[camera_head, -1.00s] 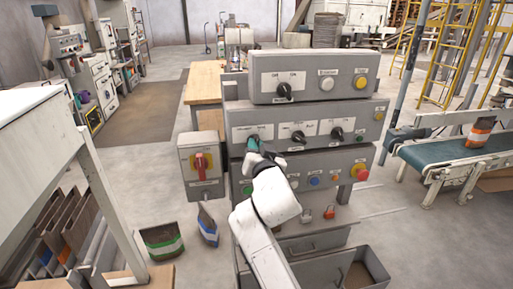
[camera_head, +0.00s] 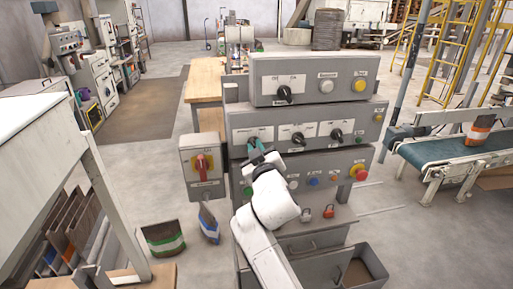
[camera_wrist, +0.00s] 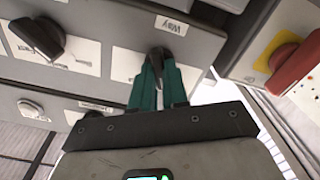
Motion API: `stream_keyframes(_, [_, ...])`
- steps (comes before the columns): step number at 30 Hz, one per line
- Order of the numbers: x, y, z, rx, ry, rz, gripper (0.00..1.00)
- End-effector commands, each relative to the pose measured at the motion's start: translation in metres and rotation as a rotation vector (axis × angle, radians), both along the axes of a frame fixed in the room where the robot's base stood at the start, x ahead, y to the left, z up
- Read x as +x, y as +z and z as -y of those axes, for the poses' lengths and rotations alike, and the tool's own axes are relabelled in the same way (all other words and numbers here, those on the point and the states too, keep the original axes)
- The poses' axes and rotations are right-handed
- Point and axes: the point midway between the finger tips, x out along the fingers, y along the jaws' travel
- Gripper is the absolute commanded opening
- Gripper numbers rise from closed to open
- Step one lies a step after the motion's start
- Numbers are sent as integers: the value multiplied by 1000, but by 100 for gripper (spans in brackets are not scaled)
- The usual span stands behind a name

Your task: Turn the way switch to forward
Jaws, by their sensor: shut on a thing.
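The way switch (camera_wrist: 157,53) is a black rotary knob on a white plate, with a label reading "Way" beside it in the wrist view. It is the left knob of the middle panel row (camera_head: 237,136) in the head view, where my gripper mostly covers it. My gripper (camera_head: 257,152) has green fingers, which also show in the wrist view (camera_wrist: 158,75). The fingers are closed around the knob from both sides. The knob's pointer and the position it marks are too hidden to read.
Two more black knobs, a middle one (camera_head: 297,137) and a right one (camera_head: 336,134), sit in the same row. A red rotary switch (camera_head: 202,162) stands on a grey box to the left. Below are small buttons, padlocks (camera_head: 329,211) and a red emergency button (camera_head: 359,172).

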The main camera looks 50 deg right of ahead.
Motion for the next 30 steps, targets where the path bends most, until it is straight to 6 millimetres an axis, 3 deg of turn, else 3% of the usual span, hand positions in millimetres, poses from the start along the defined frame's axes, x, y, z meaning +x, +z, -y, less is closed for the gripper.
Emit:
stream_keyframes(20, [1,1,-1,-58,2,-35,0])
stream_keyframes(21, [1,1,-1,-58,2,-35,16])
stream_keyframes(28, [0,0,-1,-56,1,-35,38])
stream_keyframes(30, [0,0,-1,-56,1,-35,39])
